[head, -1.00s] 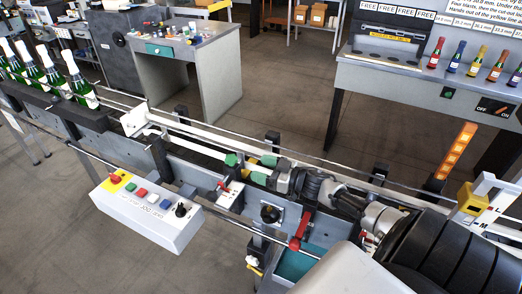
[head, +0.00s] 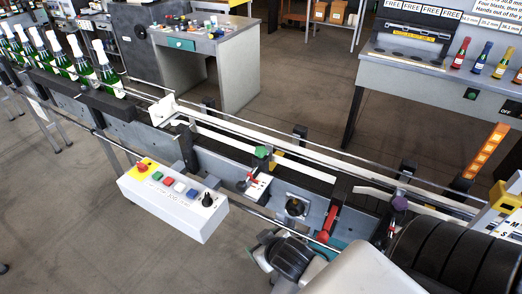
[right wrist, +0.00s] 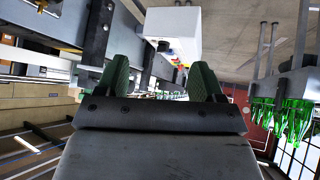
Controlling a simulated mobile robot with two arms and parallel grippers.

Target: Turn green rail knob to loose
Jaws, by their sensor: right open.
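The green rail knob (head: 262,151) sits on the guide rail of the conveyor, near the middle of the head view. It is small there, and I cannot tell which way it is turned. My right arm's dark wrist end is low in the head view, in front of the conveyor and well apart from the knob; its fingertips cannot be made out there. In the right wrist view my right gripper (right wrist: 160,84) is open, its two green fingers apart with nothing between them. My left gripper is not in view.
A control box (head: 172,200) with coloured buttons juts out in front of the conveyor. Green bottles (head: 108,72) stand at the far left.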

